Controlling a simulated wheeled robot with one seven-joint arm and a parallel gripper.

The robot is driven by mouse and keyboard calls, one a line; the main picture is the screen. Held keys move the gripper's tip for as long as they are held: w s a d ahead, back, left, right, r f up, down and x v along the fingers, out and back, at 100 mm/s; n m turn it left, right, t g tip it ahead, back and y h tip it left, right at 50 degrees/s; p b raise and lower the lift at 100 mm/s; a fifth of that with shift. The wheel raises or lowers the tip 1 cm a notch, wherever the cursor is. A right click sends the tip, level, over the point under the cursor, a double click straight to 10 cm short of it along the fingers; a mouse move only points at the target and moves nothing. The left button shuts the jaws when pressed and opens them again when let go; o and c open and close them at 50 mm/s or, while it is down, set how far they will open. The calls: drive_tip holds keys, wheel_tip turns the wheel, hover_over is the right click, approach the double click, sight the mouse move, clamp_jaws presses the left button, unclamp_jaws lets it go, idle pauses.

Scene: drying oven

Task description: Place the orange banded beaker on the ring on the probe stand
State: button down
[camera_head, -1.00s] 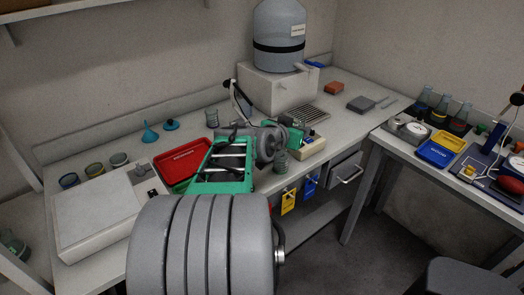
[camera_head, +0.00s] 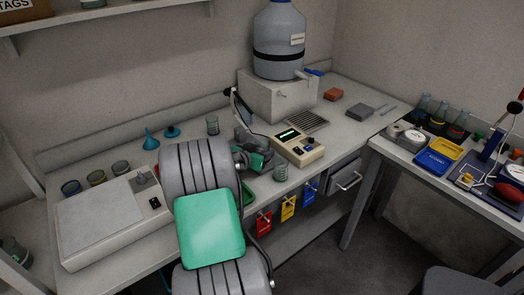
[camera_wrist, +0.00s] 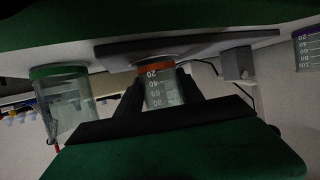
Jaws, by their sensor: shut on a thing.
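The orange banded beaker (camera_wrist: 160,88) is clear with white marks. It sits between the two dark fingers of my gripper (camera_wrist: 160,95), which is shut on it. In the wrist view, which looks upside down, its orange-banded end is at the ring on a flat grey plate (camera_wrist: 118,48), apparently the probe stand's base. I cannot tell whether the beaker rests on it or is just above. In the head view the upper probe stand (camera_head: 236,103) shows behind my gripper (camera_head: 253,158); its base and the held beaker are hidden.
A green-banded beaker (camera_wrist: 62,105) stands close on one side, also in the head view (camera_head: 281,172). A purple-banded beaker (camera_wrist: 308,50) is on the other side. A meter (camera_head: 298,147) is right of my gripper. A balance (camera_head: 100,220) and several beakers are at left.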

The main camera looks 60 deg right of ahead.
drive_tip(key=shift+f+b, duration=0.15)
drive_tip(key=shift+b, duration=0.15)
drive_tip(key=c, duration=0.7)
unclamp_jaws()
drive_tip(key=shift+c, duration=0.2)
drive_tip(key=shift+r+p, duration=0.25)
drive_tip(key=shift+p, duration=0.05)
drive_tip(key=b+v, duration=0.1)
drive_tip(key=v, duration=1.1)
drive_tip(key=shift+s, duration=0.1)
drive_tip(key=shift+a, duration=0.1)
